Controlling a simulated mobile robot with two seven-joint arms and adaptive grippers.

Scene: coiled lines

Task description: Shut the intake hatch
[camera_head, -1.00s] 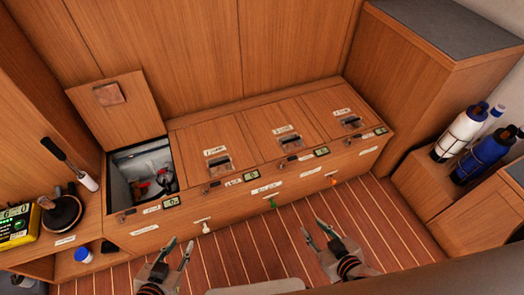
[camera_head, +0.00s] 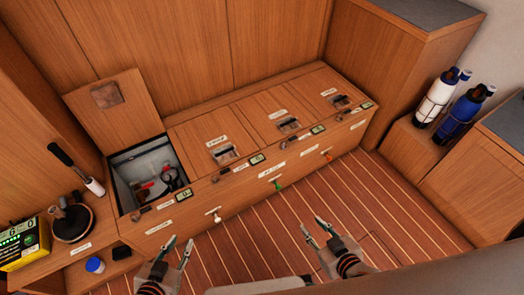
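One wooden hatch lid (camera_head: 115,118) stands raised and leans back against the rear panel at the left end of the bench. Its compartment (camera_head: 150,180) is open, and red, white and dark items lie inside. Three other lids on the bench are closed: one next to the opening (camera_head: 205,133), a middle one (camera_head: 270,108) and one at the right end (camera_head: 318,86). The labels are too small to read. My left gripper (camera_head: 173,247) is open and empty, low in front of the bench. My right gripper (camera_head: 314,230) is open and empty over the floor, to the right.
A yellow device (camera_head: 22,243), a dark round pot (camera_head: 72,222) and a black-handled brush (camera_head: 75,168) are on the left shelf. White and blue bottles (camera_head: 437,98) stand at right. The striped floor (camera_head: 340,200) before the bench is clear.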

